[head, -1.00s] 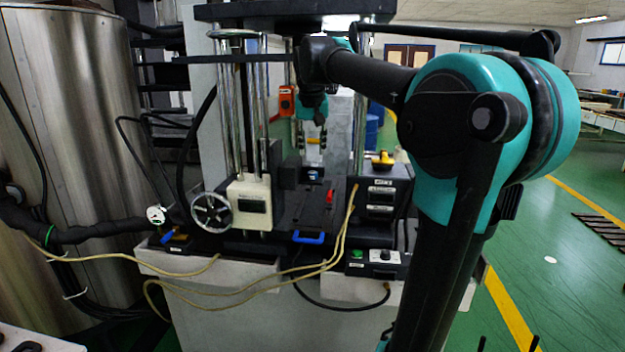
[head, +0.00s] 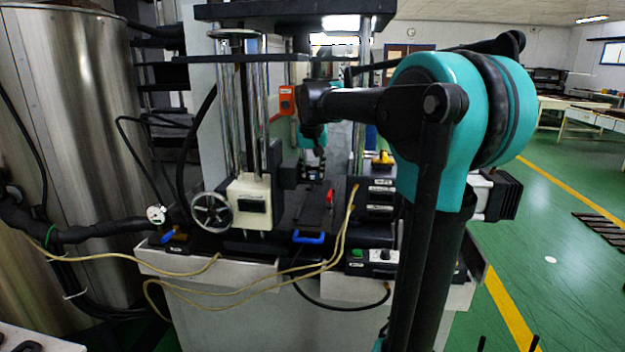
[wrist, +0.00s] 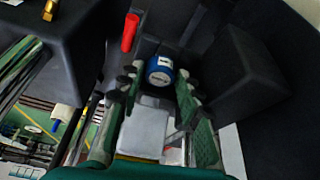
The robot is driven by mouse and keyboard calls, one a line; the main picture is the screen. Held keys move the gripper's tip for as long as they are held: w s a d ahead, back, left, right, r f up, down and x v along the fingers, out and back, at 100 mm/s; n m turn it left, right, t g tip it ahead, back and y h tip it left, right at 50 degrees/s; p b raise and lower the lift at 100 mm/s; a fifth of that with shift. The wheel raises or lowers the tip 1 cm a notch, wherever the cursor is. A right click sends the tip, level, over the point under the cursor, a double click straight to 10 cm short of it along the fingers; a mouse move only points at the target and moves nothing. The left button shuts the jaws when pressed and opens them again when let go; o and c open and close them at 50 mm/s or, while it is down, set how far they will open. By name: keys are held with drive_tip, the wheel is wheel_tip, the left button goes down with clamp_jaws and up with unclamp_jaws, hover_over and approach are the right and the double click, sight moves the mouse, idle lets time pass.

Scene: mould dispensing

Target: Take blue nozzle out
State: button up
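The blue nozzle (wrist: 160,71) shows in the wrist view as a short blue cylinder with a pale, marked end face. It sits in the dark machine, near the tips of my gripper. My gripper (wrist: 157,88) is open, with one green-padded finger on each side. The nozzle lies between the lines of the fingers, and I see no clear contact. In the head view my gripper (head: 313,150) hangs above the machine's dark bed.
A red handle (wrist: 130,32) stands close to the nozzle. Dark blocks (wrist: 248,75) flank the fingers. In the head view, chrome columns and a handwheel (head: 211,212) stand left, a control box (head: 380,195) right. A blue handle (head: 309,237) is at the front.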

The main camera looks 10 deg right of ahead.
drive_tip(key=shift+c, duration=0.3)
clamp_jaws()
drive_tip(key=shift+r, duration=0.15)
